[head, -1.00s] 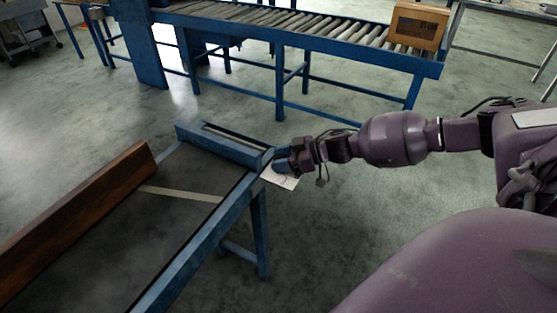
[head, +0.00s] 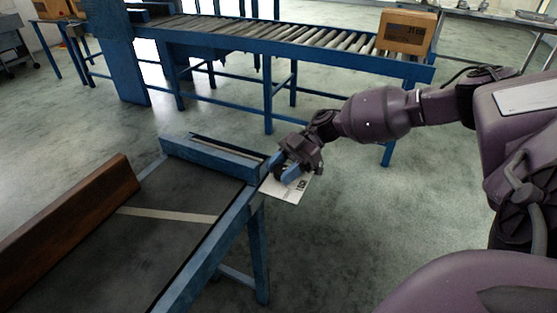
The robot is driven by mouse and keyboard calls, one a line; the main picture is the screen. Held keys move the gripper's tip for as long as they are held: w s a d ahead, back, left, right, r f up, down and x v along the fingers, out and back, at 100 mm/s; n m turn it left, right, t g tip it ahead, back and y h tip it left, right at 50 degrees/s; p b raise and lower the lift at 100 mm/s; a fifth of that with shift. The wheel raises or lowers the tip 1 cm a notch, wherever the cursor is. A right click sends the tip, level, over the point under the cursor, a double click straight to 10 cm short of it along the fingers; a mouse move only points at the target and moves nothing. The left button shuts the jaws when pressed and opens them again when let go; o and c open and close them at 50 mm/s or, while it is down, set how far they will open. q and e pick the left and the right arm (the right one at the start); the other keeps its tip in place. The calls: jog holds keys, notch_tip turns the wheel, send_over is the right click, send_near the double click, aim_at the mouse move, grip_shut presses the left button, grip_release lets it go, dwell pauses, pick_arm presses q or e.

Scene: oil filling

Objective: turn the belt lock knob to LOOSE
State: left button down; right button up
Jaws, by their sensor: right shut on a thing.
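My right gripper (head: 290,170) is at the far right corner of the belt conveyor (head: 180,272), shut on a small blue piece that looks like the belt lock knob (head: 292,175). The fingers hide much of the knob. Below it a white label plate (head: 288,190) sticks out from the conveyor frame, with dark marks too small to read. I cannot tell which mark the knob points to. My left gripper is out of view.
The belt has a brown side board (head: 70,232) on its left and a pale stripe (head: 165,215) across it. The floor right of the belt is clear.

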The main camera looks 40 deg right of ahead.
dwell(0.3)
jog(key=o, duration=0.6)
jog(key=v, duration=1)
jog(key=shift+w+d+r, duration=0.1)
jog(key=shift+w+d, duration=0.1)
jog(key=shift+d, duration=0.15)
